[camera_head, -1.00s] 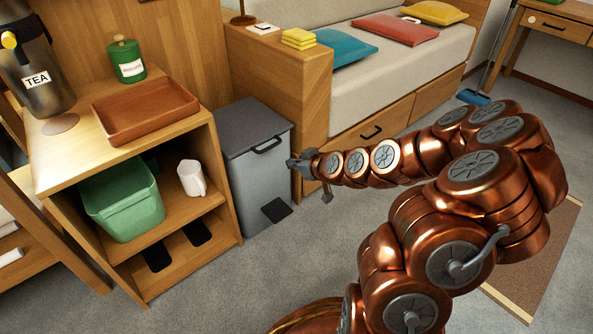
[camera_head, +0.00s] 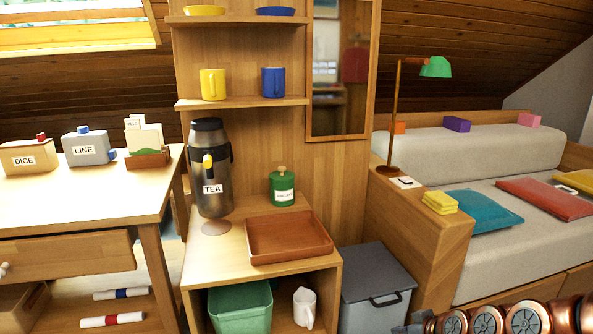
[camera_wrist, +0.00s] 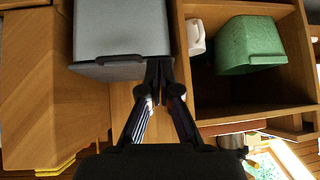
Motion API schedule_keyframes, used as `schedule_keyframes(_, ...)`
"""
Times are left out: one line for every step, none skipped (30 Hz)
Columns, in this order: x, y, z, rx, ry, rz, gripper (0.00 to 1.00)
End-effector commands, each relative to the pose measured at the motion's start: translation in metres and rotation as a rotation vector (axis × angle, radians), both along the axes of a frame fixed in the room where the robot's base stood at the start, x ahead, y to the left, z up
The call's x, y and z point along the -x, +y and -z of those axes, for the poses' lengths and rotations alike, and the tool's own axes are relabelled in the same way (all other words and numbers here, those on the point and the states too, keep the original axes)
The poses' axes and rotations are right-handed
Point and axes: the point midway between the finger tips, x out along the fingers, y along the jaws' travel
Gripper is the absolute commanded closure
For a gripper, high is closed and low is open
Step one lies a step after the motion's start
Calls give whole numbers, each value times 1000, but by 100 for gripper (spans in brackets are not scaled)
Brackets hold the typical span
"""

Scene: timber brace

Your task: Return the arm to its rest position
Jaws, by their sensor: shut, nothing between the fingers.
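My gripper (camera_wrist: 159,85) shows in the wrist view with its two dark fingers together and nothing between them. It points toward the grey bin (camera_wrist: 122,30) and the edge of the wooden shelf unit (camera_wrist: 186,75), without visible contact that I can confirm. In the head view only part of my copper arm shows along the bottom right edge, and the fingertips cannot be made out there. The arm lies in front of the bin (camera_head: 375,285) and the sofa base.
The shelf unit (camera_head: 262,277) carries a brown tray (camera_head: 288,238), a tea dispenser (camera_head: 210,170) and a green jar (camera_head: 283,187). A green tub (camera_head: 240,308) and white mug (camera_head: 304,307) sit inside. A desk (camera_head: 90,205) stands left. The sofa (camera_head: 500,250) is right.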

Motion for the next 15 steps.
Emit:
schedule_keyframes(7, 7, -27, 12, 32, -15, 100)
schedule_keyframes(13, 10, -34, 15, 56, -20, 100)
schedule_keyframes(20, 14, -44, 20, 85, -25, 100)
schedule_keyframes(25, 17, -51, 25, 107, -29, 100)
schedule_keyframes(31, 20, -59, 30, 130, -33, 100)
schedule_keyframes(38, 23, -69, 36, 158, -36, 100)
schedule_keyframes(43, 25, -77, 40, 177, -37, 100)
schedule_keyframes(49, 28, -84, 46, 202, -39, 100)
schedule_keyframes(57, 30, -94, 53, 231, -40, 100)
schedule_keyframes(62, 32, -103, 58, 249, -40, 100)
schedule_keyframes(68, 34, -111, 64, 270, -39, 100)
schedule_keyframes(77, 36, -122, 73, 299, -37, 100)
schedule_keyframes(82, 38, -130, 79, 317, -36, 100)
schedule_keyframes(88, 39, -139, 83, 337, -31, 100)
schedule_keyframes(96, 41, -150, 91, 366, -29, 100)
